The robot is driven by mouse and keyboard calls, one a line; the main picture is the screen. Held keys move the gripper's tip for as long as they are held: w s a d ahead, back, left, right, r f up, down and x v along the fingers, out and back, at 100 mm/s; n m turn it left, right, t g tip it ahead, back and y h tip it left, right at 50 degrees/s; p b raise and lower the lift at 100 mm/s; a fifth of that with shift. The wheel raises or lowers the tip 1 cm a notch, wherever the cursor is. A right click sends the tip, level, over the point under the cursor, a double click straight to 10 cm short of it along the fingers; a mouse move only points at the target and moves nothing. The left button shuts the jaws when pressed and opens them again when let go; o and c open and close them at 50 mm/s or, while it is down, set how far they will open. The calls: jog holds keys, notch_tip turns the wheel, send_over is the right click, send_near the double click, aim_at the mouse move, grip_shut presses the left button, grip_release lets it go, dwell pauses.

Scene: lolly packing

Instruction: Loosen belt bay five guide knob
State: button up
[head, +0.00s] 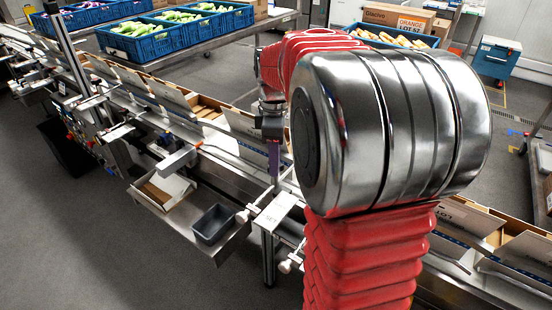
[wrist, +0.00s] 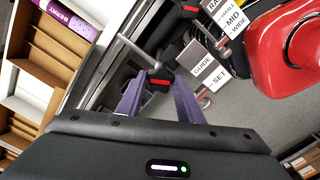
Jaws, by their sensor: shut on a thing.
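In the wrist view, a black knob with a red insert (wrist: 159,83) sits at the end of a metal rod, beside a white label reading GUIDE and SET (wrist: 209,74). My gripper (wrist: 160,77) has its two purple fingers on either side of this knob and is shut on it. The knob's lower part lies between the fingers. In the head view, one purple finger of my gripper (head: 273,158) points down at the belt's near edge, above a white SET plate (head: 276,209). The gripped knob cannot be made out there. No bay number is readable.
Open cartons (head: 210,108) line the conveyor. A side tray holds a dark grey bin (head: 212,224). Blue crates (head: 140,42) stand behind. The floor at left is clear.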

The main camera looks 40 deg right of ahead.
jog(key=o, duration=1.1)
jog(key=shift+c, duration=0.2)
jog(key=shift+r, duration=0.15)
notch_tip(320, 180, up, 14)
jog(key=shift+f, duration=0.2)
